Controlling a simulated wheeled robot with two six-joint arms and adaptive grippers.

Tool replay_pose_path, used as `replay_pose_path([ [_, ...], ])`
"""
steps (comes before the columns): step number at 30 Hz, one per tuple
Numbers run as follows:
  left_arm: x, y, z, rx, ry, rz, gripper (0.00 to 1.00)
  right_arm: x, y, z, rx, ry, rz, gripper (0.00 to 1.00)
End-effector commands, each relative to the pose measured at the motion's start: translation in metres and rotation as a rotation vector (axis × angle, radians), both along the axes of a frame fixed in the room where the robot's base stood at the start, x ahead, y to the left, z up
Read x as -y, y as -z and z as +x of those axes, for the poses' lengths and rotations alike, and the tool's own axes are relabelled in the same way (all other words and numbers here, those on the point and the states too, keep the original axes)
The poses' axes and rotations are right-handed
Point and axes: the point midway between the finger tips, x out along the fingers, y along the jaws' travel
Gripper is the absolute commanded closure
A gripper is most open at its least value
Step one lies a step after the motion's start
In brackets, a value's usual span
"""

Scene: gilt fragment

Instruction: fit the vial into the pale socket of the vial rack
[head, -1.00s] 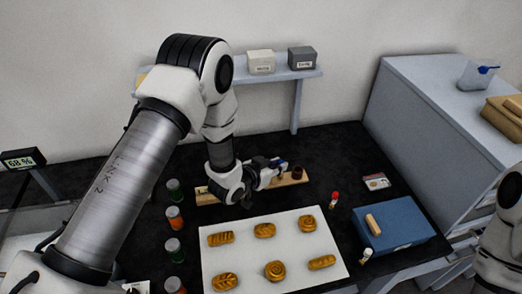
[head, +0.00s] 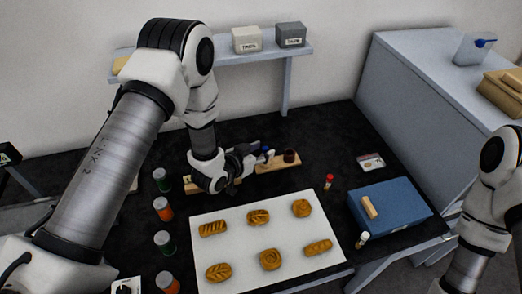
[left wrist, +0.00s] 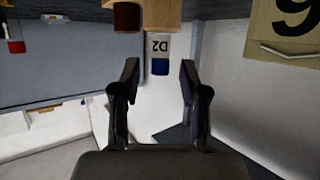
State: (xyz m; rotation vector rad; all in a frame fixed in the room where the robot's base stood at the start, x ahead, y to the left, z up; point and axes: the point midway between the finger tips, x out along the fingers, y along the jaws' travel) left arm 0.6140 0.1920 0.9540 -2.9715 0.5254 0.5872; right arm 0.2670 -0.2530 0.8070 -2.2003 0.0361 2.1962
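The vial (left wrist: 159,50) has a blue cap and a white label reading D2. In the left wrist view it lies between the finger pads of my left gripper (left wrist: 159,72), with a gap on both sides. The gripper is open. The vial's far end meets a pale wooden block (left wrist: 162,14), seemingly the pale socket; how deep it sits is hidden. A dark red-brown socket (left wrist: 127,15) is beside it. In the head view, the wooden vial rack (head: 265,168) carries the dark socket near its right end, and my left gripper (head: 262,157) is just left of that. My right gripper is out of view.
A white tray (head: 232,245) of pastries lies in front of the rack. Several capped jars (head: 163,209) stand to the left. A red-capped vial (head: 328,182), a blue box (head: 390,205) and a card (head: 370,162) lie to the right. A shelf (head: 220,54) is behind.

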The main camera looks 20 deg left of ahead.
Motion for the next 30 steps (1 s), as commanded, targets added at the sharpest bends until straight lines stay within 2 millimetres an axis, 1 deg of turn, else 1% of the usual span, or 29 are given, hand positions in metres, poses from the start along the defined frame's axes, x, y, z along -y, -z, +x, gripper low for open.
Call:
replay_pose_path([
  [5,0.0,-0.001,0.0,0.0,0.0,0.0,0.56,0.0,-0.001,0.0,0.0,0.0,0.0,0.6],
  [8,-0.003,-0.002,-0.005,0.0,-0.001,-0.001,0.56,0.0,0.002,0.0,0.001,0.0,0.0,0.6],
  [11,-0.008,-0.007,-0.021,-0.001,-0.002,-0.001,0.56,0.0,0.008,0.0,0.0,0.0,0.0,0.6],
  [18,-0.028,-0.031,-0.074,-0.002,-0.004,-0.004,0.56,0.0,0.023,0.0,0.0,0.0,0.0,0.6],
  [21,-0.035,-0.039,-0.091,0.0,-0.005,-0.004,0.56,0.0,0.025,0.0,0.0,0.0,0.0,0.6],
  [25,-0.038,-0.045,-0.103,0.0,-0.002,-0.002,0.56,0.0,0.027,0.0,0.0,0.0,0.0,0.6],
  [30,-0.038,-0.047,-0.105,0.001,0.001,0.0,0.56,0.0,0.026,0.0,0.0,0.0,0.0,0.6],
])
